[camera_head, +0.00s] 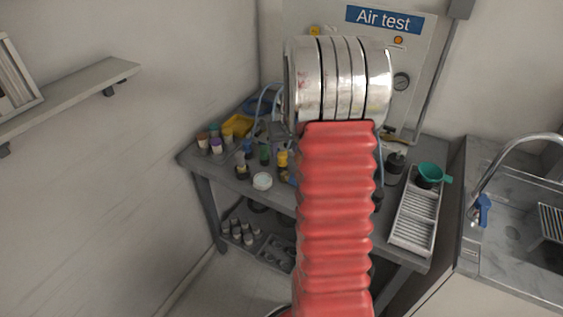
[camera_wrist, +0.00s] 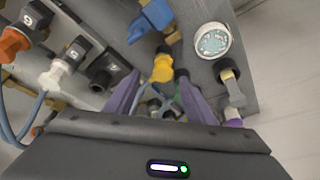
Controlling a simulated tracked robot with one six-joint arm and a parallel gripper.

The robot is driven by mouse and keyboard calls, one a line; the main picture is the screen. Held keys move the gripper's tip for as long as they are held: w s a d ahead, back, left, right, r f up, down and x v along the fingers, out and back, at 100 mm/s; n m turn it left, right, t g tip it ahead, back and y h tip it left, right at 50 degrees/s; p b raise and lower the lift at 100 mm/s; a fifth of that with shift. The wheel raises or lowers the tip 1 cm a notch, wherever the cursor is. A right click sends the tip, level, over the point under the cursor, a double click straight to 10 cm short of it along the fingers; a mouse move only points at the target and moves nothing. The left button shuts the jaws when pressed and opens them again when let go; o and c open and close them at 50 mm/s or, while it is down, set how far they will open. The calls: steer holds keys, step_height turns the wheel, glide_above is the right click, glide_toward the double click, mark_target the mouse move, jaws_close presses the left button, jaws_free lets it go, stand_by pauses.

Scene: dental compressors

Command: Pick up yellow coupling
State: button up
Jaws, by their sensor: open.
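The yellow coupling (camera_wrist: 162,68) shows in the wrist view just beyond my fingertips, in the gap between them as seen from the wrist. My gripper (camera_wrist: 158,82) is open, with one purple finger on each side of the picture's middle. I see no contact between the fingers and the coupling. In the head view, a small yellow piece (camera_head: 282,158) on the grey table, left of my arm, looks like the same coupling. My gripper is hidden behind my own arm in the head view.
In the wrist view, a blue part (camera_wrist: 152,18) sits just above the coupling, and a white round jar (camera_wrist: 213,41) is to the right. Black numbered fittings (camera_wrist: 76,50) stand left. In the head view, the grey table (camera_head: 222,178) also carries a slotted tray (camera_head: 414,222) at right.

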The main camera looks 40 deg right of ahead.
mark_target(283, 155)
steer(key=shift+x, duration=2.6)
steer(key=shift+a, duration=0.2)
steer(key=shift+c, duration=0.4)
steer(key=c, duration=1.1)
